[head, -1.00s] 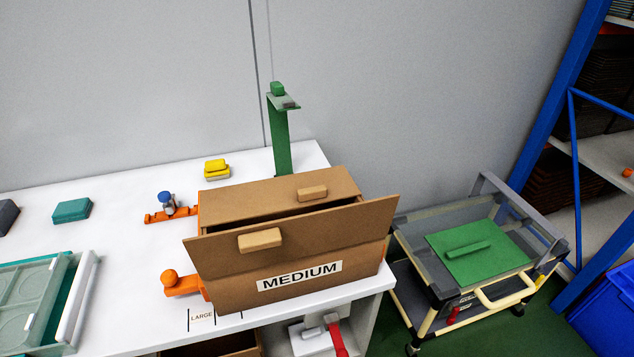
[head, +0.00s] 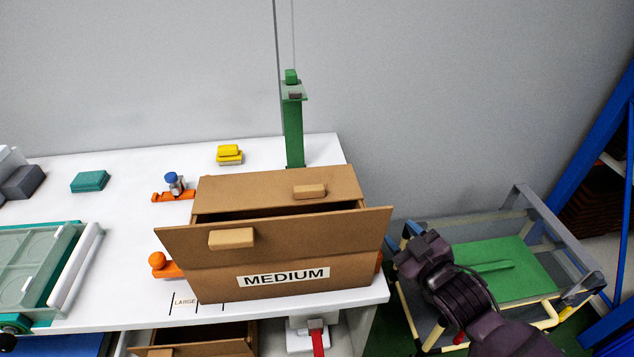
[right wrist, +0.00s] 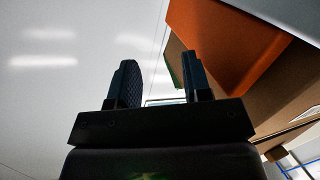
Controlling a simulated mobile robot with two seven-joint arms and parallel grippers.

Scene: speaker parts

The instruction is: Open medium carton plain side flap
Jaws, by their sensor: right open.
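The brown medium carton (head: 350,273) sits at the table's right front corner, its MEDIUM label facing me. Its front flap (head: 320,224) stands tilted outward and bears a block handle (head: 231,238). A dark gap shows between these flaps. The side flaps cannot be made out. My right gripper (head: 402,236) is open and empty, just right of the carton, apart from it as far as I can tell. In the right wrist view, its spread fingers (right wrist: 160,82) have nothing between them. My left gripper is out of view.
A cart with a green panel (head: 520,262) stands to the right, partly behind my right arm. In the right wrist view, an orange part (right wrist: 225,45) is close by.

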